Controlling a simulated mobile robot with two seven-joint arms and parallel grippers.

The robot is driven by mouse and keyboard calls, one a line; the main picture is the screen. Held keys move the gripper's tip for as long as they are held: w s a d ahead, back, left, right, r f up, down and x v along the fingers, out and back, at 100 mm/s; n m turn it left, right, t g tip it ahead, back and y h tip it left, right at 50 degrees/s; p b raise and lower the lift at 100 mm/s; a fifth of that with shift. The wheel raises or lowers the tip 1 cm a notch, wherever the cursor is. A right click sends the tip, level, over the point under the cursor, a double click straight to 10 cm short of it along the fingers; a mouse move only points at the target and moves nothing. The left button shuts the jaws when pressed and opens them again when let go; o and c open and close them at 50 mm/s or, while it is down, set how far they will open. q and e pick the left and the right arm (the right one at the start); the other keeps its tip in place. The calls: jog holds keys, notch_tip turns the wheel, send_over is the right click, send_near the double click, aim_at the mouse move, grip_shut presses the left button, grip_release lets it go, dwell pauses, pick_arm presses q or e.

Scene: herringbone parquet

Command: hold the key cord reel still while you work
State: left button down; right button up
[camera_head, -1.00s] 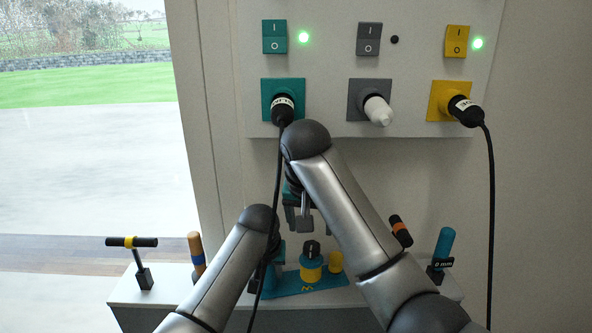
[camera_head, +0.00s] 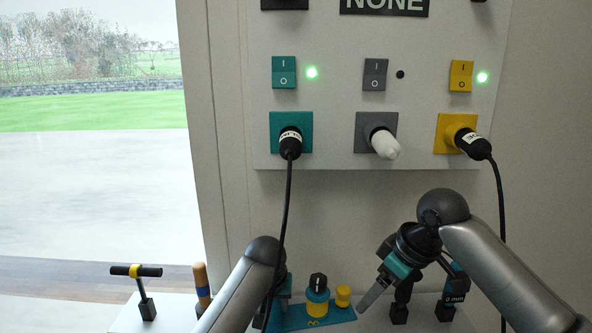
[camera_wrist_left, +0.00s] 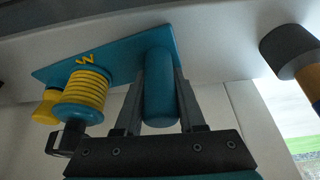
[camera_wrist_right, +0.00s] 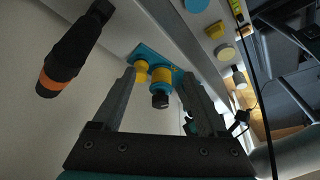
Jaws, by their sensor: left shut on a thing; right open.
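The key cord reel has a teal base plate (camera_head: 292,319), a spool (camera_head: 317,298) wound with yellow and topped by a black knob, and a yellow knob (camera_head: 343,295) beside it. In the left wrist view the yellow windings (camera_wrist_left: 87,85) and a teal post (camera_wrist_left: 158,92) stand on the same plate. My left gripper (camera_wrist_left: 158,85) is shut on the post, a finger on each side; my arm mostly hides it in the head view. My right gripper (camera_head: 380,288) is open and empty, right of the reel. The right wrist view shows the reel (camera_wrist_right: 160,80) beyond its fingers.
A wall panel above has teal (camera_head: 291,122), grey (camera_head: 362,135) and yellow (camera_head: 444,138) sockets with plugs; two black cables hang down. A black T-handled tool (camera_head: 139,285) and a wooden-handled tool (camera_head: 201,283) stand left. A blue-handled tool (camera_head: 455,284) stands close behind my right gripper.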

send_near(319, 278)
jog(key=shift+n, duration=0.3)
jog(key=x, duration=0.5)
jog(key=shift+w+f, duration=0.15)
jog(key=shift+x, duration=1.05)
jog(key=shift+a+f, duration=0.15)
jog(key=shift+f, duration=0.35)
grip_shut()
